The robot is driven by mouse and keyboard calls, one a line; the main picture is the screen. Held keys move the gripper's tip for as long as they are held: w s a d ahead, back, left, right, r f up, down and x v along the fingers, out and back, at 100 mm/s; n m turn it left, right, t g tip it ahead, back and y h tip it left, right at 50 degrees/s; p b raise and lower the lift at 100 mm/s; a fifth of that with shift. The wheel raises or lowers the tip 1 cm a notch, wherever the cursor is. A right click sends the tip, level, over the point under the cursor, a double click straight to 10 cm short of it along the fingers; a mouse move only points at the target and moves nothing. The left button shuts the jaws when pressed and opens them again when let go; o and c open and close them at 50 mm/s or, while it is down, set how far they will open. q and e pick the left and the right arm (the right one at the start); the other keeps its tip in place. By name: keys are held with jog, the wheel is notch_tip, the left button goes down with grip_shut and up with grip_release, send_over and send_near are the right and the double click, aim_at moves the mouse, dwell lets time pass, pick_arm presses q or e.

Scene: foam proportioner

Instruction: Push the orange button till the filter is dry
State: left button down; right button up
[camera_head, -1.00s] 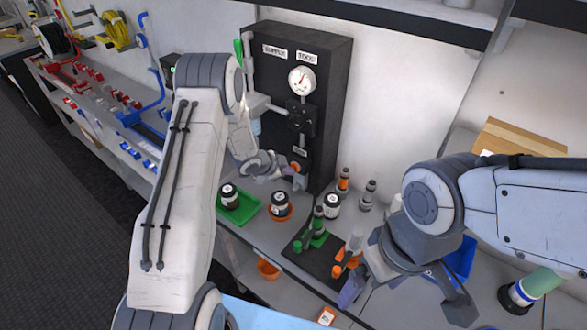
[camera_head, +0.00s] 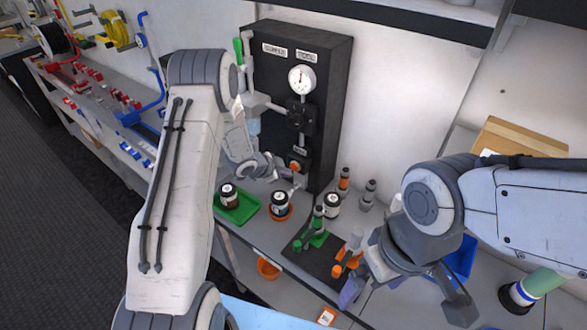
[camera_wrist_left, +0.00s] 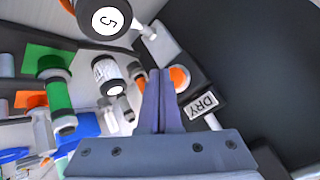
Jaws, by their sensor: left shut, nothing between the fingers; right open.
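The orange button (camera_head: 295,166) is low on the black panel, above the bench. In the left wrist view the orange button (camera_wrist_left: 180,78) sits just right of my fingertips, beside the DRY label (camera_wrist_left: 202,104). My left gripper (camera_wrist_left: 160,74) is shut and empty, its fingers pointing up in that view. Whether the tips touch the button I cannot tell. In the head view my left gripper (camera_head: 284,178) is near the panel's lower left edge. A pale blue cylinder (camera_head: 252,127), possibly the filter, is partly hidden by my arm. My right gripper (camera_head: 407,288) is open above the bench.
A round gauge (camera_head: 301,79) and a black knob (camera_head: 301,117) are above the button. Jars, including one on the green tray (camera_head: 249,208), stand in front. A dark mat (camera_head: 318,262) holds green and orange parts. A blue bin (camera_head: 463,257) is at right.

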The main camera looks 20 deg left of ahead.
pick_arm(q)
jog(key=shift+s, duration=0.1)
jog(key=shift+s+a+b, duration=0.2)
jog(key=shift+s+a, duration=0.1)
jog(key=shift+s, duration=0.45)
jog(key=shift+s+a+b, duration=0.2)
jog(key=shift+s+a, duration=0.1)
jog(key=shift+s, duration=0.45)
jog(key=shift+s+a+b, duration=0.2)
jog(key=shift+s+a, duration=0.1)
jog(key=shift+s, duration=0.45)
jog(key=shift+d+r, duration=0.1)
jog(key=shift+d, duration=0.1)
jog(key=s+d+r+n+g+y+b, duration=0.25)
jog(key=s+d+r+b, duration=0.25)
jog(key=s+d+r, duration=0.55)
jog(key=s+d+n+g+b, duration=0.1)
jog(key=s+d+g, duration=0.1)
jog(key=s, duration=1)
jog(key=s+d+n+g+b, duration=0.2)
jog(key=s+d, duration=0.3)
jog(key=s, duration=0.7)
jog(key=shift+s+d+r+g, duration=0.2)
jog(key=shift+r+g, duration=0.25)
jog(key=shift+g, duration=0.3)
